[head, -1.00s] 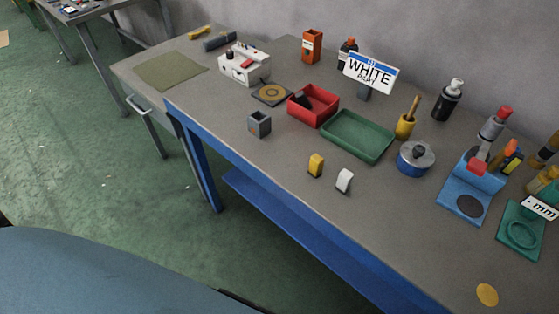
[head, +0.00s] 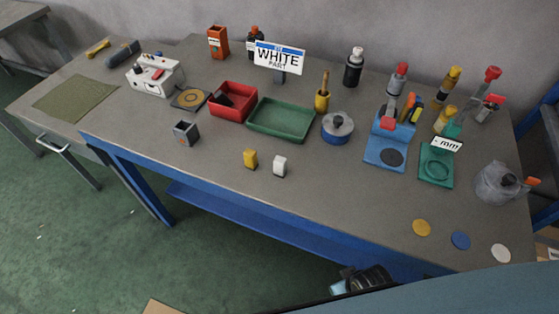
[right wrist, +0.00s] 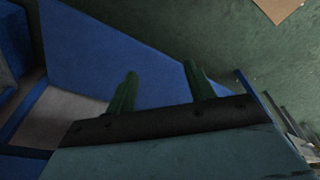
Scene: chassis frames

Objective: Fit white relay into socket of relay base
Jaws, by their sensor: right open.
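The white relay (head: 280,166) stands on the table near its front edge in the head view, just right of a similar yellow block (head: 250,158). A small grey open-topped box (head: 186,133) with an orange mark stands to their left; it looks like the relay base, but its inside is too small to make out. My right gripper (right wrist: 160,88) shows in the right wrist view with two green fingers apart and nothing between them. The relay and the base are not in that view. My left gripper is not in view.
A blue lidded pot (head: 337,139) and blue fixture (head: 386,153) are to the right. The tabletop front between relay and coloured discs is clear.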

